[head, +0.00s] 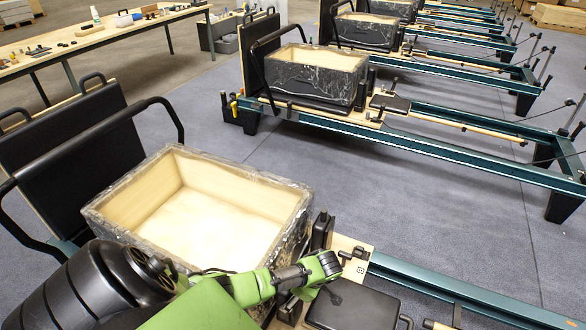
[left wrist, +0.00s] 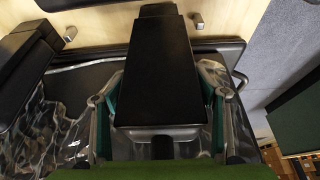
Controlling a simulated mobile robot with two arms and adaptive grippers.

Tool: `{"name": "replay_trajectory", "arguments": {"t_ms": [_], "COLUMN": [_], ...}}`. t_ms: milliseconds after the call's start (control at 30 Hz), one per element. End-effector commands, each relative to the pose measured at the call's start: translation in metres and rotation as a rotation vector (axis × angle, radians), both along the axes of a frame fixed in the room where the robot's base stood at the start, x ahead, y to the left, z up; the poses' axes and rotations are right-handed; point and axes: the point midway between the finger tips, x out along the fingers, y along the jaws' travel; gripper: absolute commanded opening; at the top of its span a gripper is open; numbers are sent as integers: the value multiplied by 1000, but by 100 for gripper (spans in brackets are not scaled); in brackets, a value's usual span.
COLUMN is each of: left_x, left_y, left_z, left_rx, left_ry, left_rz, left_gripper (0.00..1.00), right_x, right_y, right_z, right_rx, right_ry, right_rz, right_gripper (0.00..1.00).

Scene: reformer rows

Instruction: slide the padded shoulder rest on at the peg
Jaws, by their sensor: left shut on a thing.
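My left gripper (left wrist: 160,92) is shut on the padded shoulder rest (left wrist: 158,60), a black block with one finger along each side in the left wrist view. In the head view the same gripper (head: 325,268) is over the wooden carriage board (head: 350,244), just right of the open box. Two small metal pegs show on the board in the left wrist view, a left one (left wrist: 70,33) and a right one (left wrist: 197,20). The right one is beside the rest's far end. I cannot tell whether the rest touches a peg. My right gripper is not in view.
Another black block (left wrist: 25,65) stands at the left of the wrist view. The open wooden box (head: 125,182) with marbled outer walls is close beside my arm. A black pad (head: 355,310) lies nearer me. More reformers stand behind; grey floor (head: 420,200) between is clear.

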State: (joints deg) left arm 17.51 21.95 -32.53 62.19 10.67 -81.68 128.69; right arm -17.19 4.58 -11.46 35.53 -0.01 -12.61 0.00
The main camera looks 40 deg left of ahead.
Motion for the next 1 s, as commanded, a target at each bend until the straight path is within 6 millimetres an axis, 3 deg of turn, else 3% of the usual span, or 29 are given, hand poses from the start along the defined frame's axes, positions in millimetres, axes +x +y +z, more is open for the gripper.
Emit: {"name": "replay_trajectory", "arguments": {"t_ms": [367, 400, 467, 500, 833, 1000], "left_x": [0, 0, 0, 0, 0, 2], "left_y": [0, 0, 0, 0, -1, -6], "left_z": [-10, -10, -9, -9, -9, 3], "left_rx": [0, 0, 0, 0, -1, -2], "left_ry": [0, -1, -1, -1, 1, -2], "left_rz": [0, 0, 0, 0, -1, -2], "left_gripper": [28, 68, 84, 86, 86, 86], "right_x": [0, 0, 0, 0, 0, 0], "right_y": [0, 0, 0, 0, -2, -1], "right_z": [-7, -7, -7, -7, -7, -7], "right_rx": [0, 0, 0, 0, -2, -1], "right_ry": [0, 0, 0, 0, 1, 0], "right_rz": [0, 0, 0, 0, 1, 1], "right_gripper": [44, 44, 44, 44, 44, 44]}}
